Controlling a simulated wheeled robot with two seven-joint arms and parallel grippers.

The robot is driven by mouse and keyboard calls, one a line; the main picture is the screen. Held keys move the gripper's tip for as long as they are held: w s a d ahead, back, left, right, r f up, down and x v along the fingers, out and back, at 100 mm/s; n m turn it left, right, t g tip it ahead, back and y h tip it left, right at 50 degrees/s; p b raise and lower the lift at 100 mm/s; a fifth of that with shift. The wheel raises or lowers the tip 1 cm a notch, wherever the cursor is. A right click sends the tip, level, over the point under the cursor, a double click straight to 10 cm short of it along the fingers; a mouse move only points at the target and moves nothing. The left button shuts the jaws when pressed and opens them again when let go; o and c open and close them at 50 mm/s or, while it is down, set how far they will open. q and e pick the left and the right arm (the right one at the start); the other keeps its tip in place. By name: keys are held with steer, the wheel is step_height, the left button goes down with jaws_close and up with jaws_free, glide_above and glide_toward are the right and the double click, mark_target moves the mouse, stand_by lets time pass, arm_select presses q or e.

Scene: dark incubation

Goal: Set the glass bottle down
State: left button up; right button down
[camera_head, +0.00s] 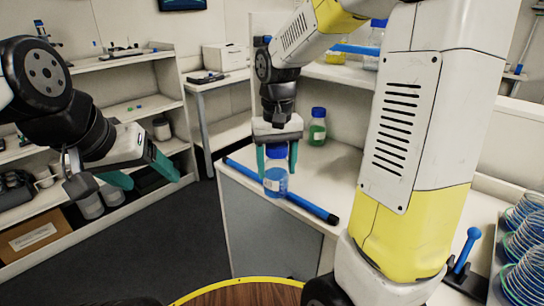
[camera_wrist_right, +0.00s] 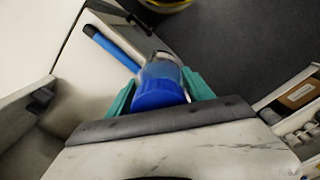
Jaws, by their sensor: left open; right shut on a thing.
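A glass bottle (camera_head: 275,180) with blue liquid and a blue cap is between the teal fingers of my right gripper (camera_head: 277,160), over the front corner of the white counter (camera_head: 330,180). My right gripper is shut on it. In the right wrist view the bottle's blue cap (camera_wrist_right: 160,88) sits between the two fingers. The bottle looks upright; I cannot tell whether its base touches the counter. My left gripper (camera_head: 145,175) is open and empty at the left, in front of the shelves.
A blue and black rod (camera_head: 312,208) lies along the counter's front edge close to the bottle. A bottle with green liquid (camera_head: 317,128) stands further back. Petri dish stacks (camera_head: 525,240) stand at the right. Shelves (camera_head: 130,105) line the left wall.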

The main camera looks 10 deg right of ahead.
steer(key=shift+w+d+f, duration=0.8)
steer(key=shift+w, duration=1.15)
steer(key=shift+w+d+f, duration=0.75)
steer(key=shift+w, duration=1.25)
steer(key=shift+w+d+f, duration=0.8)
steer(key=shift+w, duration=1.15)
steer(key=shift+f, duration=0.2)
steer(key=shift+c, duration=2)
jaws_free()
